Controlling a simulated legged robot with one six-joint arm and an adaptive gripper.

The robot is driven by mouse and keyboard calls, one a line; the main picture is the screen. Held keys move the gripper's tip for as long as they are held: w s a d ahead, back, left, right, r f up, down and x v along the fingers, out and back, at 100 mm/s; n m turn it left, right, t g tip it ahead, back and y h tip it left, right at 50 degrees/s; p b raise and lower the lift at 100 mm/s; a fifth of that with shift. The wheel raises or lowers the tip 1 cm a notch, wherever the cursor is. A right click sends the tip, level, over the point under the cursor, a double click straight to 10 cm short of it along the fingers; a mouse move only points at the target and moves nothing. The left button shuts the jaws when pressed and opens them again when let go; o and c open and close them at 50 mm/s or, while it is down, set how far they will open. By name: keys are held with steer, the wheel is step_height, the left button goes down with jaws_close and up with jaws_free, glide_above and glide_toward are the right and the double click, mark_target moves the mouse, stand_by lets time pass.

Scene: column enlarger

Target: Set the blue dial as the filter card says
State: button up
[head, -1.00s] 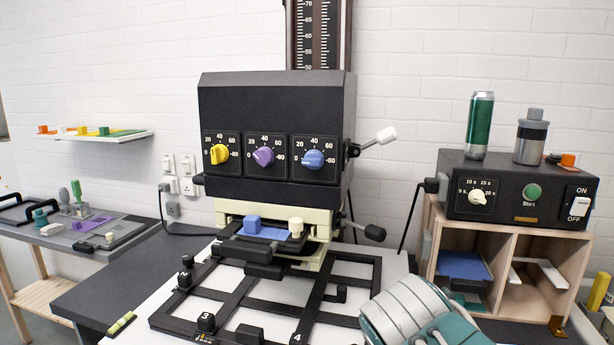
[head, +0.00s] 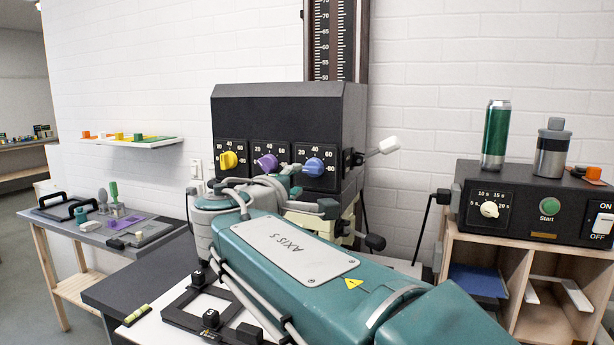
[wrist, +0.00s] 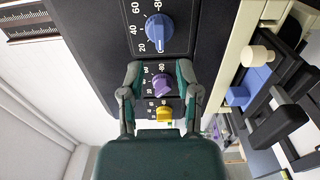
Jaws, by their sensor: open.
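The blue dial (head: 313,167) is the rightmost of three dials on the black enlarger head. It also shows large in the wrist view (wrist: 155,30), on a scale with 20, 40, 60 and 80; its exact setting is hard to read. My gripper (head: 312,188) is just in front of the panel, near the blue dial. In the wrist view my gripper (wrist: 159,68) is open and empty. Its fingertips lie between the blue dial and the purple dial (wrist: 161,84) in the picture, apart from the blue one. I cannot make out a filter card with readable writing.
The yellow dial (head: 228,160) is at the panel's left. A white-tipped lever (head: 389,145) sticks out at the right. In the wrist view, a blue block (wrist: 238,96) and a cream knob (wrist: 257,56) are beside the panel. A timer box (head: 530,200) stands farther right.

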mark_target(310, 173)
steer(key=shift+w+a, duration=0.1)
steer(key=shift+w, duration=0.8)
steer(key=shift+w+d, duration=0.85)
steer(key=shift+w, duration=0.2)
steer(key=shift+a+x, duration=0.25)
steer(key=shift+x, duration=1.1)
steer(key=shift+d+r, duration=0.1)
steer(key=shift+d, duration=0.25)
steer(key=shift+a, duration=0.1)
jaws_close()
steer(key=m, duration=0.5)
steer(key=shift+m, duration=0.4)
steer(key=m, duration=0.5)
steer(key=shift+f, duration=0.3)
steer(key=m, duration=0.6)
steer(key=shift+f, duration=0.2)
steer(key=m, duration=0.6)
steer(key=shift+w+a+f, duration=0.1)
steer(key=shift+a+f, duration=0.05)
jaws_free()
